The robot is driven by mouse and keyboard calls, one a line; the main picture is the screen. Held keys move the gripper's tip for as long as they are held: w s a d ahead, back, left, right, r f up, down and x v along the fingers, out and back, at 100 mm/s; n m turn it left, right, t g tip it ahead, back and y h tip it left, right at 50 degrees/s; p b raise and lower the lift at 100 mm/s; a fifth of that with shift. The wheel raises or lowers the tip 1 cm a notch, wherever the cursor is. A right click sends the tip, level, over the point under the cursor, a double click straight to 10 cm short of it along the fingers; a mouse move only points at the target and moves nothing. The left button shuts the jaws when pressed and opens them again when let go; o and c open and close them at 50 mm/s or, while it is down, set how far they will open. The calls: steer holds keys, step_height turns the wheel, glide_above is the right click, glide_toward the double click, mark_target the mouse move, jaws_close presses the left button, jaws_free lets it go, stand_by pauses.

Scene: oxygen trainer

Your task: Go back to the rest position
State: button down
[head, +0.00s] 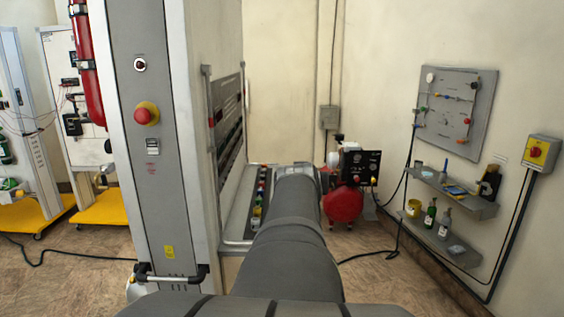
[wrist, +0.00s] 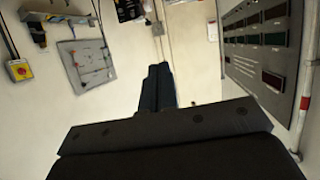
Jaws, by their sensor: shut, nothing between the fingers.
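My gripper (wrist: 158,75) shows in the wrist view as dark fingers beyond the broad dark gripper body. The fingers are together with nothing between them. They point toward a pale wall and touch nothing that I can see. In the head view my dark arm reaches forward from the bottom centre, beside the tall grey cabinet (head: 155,200). The gripper itself is hidden there behind the arm.
The cabinet's side has a metal rail (head: 213,150). A red compressor tank (head: 343,204) stands beyond the arm. At right are a wall panel (head: 457,110), shelves (head: 450,192) with bottles, and a yellow switch box (head: 541,151). Cables cross the floor.

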steer(key=shift+s+f+m+g, duration=0.2)
steer(key=shift+s+f+m, duration=0.05)
steer(key=shift+f, duration=0.3)
steer(key=shift+s+f+m+g, duration=0.2)
steer(key=shift+s+f+m, duration=0.05)
steer(key=shift+f, duration=0.25)
steer(key=c, duration=1.3)
jaws_free()
steer(key=shift+a, duration=0.15)
steer(key=o, duration=1.3)
steer(key=s+a+n+g+y, duration=0.1)
steer(key=s+a+n+y, duration=0.1)
steer(key=a, duration=1)
steer(key=shift+s+n+y, duration=0.25)
steer(key=shift+n+y, duration=0.05)
steer(key=shift+y, duration=0.3)
steer(key=s+a+r+n+g+y, duration=0.1)
steer(key=s+a+n+y, duration=0.1)
steer(key=s+a, duration=0.35)
steer(key=s+a+r+n+g+y, duration=0.1)
steer(key=s+a+y, duration=0.1)
steer(key=a, duration=0.7)
steer(key=s+d+r+n+t+y, duration=0.1)
steer(key=s+d+r+t+y, duration=0.3)
steer(key=r, duration=1)
steer(key=s+a+r+n+t+h, duration=0.15)
steer(key=s+r, duration=0.35)
steer(key=r, duration=0.9)
steer(key=x, duration=0.9)
steer(key=shift+w, duration=0.25)
